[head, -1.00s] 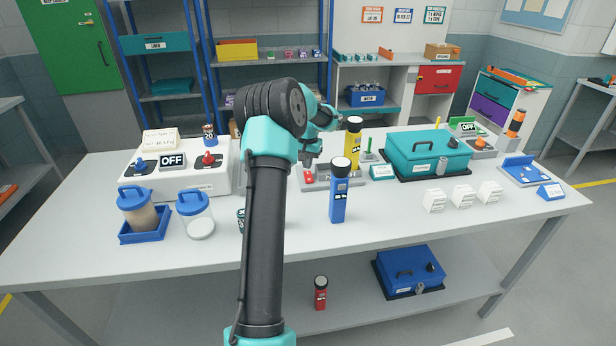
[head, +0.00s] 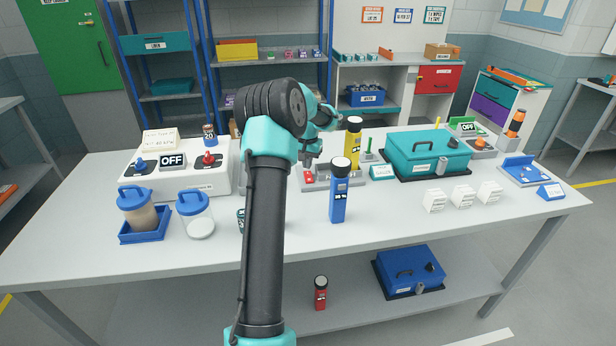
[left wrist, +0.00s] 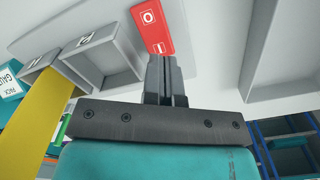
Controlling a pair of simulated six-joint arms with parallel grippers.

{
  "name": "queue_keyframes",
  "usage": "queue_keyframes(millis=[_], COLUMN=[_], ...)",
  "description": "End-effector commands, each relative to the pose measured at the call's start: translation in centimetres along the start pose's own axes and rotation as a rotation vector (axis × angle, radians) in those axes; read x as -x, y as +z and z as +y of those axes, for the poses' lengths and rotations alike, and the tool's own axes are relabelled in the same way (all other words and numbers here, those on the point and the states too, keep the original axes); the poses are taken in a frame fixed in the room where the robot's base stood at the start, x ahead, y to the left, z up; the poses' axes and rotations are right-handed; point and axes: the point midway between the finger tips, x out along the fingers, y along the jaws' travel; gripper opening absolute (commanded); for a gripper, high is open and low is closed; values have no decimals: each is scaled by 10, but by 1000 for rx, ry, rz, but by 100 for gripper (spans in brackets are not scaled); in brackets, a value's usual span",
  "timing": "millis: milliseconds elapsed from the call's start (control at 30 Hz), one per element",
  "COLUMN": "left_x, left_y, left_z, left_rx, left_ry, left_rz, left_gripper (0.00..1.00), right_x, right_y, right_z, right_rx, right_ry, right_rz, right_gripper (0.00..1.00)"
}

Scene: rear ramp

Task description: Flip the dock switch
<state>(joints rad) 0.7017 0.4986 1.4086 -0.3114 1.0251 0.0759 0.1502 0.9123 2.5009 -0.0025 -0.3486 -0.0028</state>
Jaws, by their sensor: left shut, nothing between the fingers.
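The dock switch is a red rocker (left wrist: 162,26) marked O and I on a grey dock, seen at the top of the left wrist view. It also shows as a small red patch in the head view (head: 308,177). My left gripper (left wrist: 164,68) is shut and empty, its fingertips at the I end of the rocker. I cannot tell whether they touch it. In the head view the gripper (head: 309,163) is just above the switch, partly hidden by my arm. A yellow torch (head: 353,146) stands in the dock (head: 350,181). My right gripper is not in view.
A blue torch (head: 339,196) stands upright in front of the dock. A teal box (head: 428,152) is to the right, with several white blocks (head: 462,197) before it. A white panel marked OFF (head: 190,182) and two lidded jars are on the left.

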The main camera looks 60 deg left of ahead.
Motion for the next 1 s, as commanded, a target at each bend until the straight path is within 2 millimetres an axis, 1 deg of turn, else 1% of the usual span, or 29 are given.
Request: queue_keyframes(millis=[1000], left_x=[-10], left_y=[0], left_z=[0], left_rx=[0], left_ry=[0], left_rz=[0], left_gripper=[0], right_x=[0], right_y=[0], right_z=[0], right_rx=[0], right_ry=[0], right_rz=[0], right_gripper=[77])
